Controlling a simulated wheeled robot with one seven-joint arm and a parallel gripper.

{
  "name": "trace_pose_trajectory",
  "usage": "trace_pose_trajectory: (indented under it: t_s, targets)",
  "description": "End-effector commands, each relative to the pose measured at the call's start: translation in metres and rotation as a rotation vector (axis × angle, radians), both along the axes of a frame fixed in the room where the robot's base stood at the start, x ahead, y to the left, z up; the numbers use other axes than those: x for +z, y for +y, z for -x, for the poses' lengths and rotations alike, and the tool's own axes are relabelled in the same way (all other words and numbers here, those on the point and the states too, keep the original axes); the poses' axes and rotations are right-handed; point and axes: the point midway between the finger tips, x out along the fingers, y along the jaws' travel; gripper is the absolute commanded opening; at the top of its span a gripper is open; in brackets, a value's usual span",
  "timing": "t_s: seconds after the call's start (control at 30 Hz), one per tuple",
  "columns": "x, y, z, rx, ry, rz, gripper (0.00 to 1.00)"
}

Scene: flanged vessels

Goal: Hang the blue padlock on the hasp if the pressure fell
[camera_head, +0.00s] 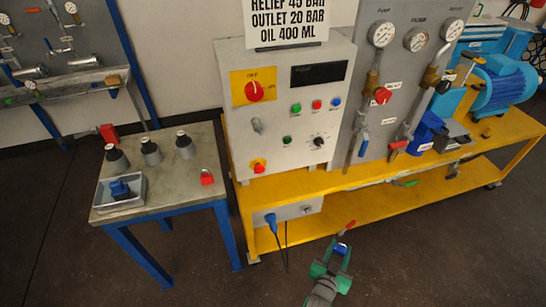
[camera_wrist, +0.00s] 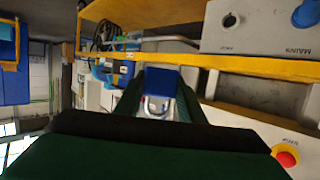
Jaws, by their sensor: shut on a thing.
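My gripper (camera_head: 338,256) is low in front of the yellow frame in the head view. It is shut on a blue padlock (camera_wrist: 161,80), whose pale shackle shows between the dark fingers in the wrist view. The padlock's blue body (camera_head: 341,249) shows small in the head view. A yellow plate with a red OFF/ON switch (camera_head: 254,91) is on the grey control panel (camera_head: 290,160). Round gauges (camera_head: 417,40) sit on the upright grey board to its right; their readings are too small to tell. I cannot make out the hasp for certain.
A blue plug (camera_head: 271,222) with hanging cable is under the panel. The yellow frame (camera_head: 390,178) runs right. Floor ahead is open.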

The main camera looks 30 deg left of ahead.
Motion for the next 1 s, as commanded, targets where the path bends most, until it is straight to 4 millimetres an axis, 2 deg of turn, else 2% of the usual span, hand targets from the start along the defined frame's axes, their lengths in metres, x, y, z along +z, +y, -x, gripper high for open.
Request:
trace_pose_trajectory:
  t_s: [0.03, 0.2, 0.4, 0.57, 0.7, 0.83, 1.0]
  targets:
    - [0.025, 0.017, -0.013, 0.026, -0.010, -0.004, 0.13]
    - [0.092, 0.067, -0.035, 0.104, -0.008, -0.009, 0.13]
    - [0.173, 0.129, -0.039, 0.209, -0.008, -0.015, 0.13]
    - [0.237, 0.182, -0.023, 0.310, -0.007, -0.018, 0.13]
    - [0.287, 0.219, 0.001, 0.396, -0.008, -0.013, 0.13]
    - [0.322, 0.244, 0.025, 0.461, -0.006, -0.008, 0.13]
    - [0.346, 0.260, 0.045, 0.512, -0.004, 0.002, 0.13]
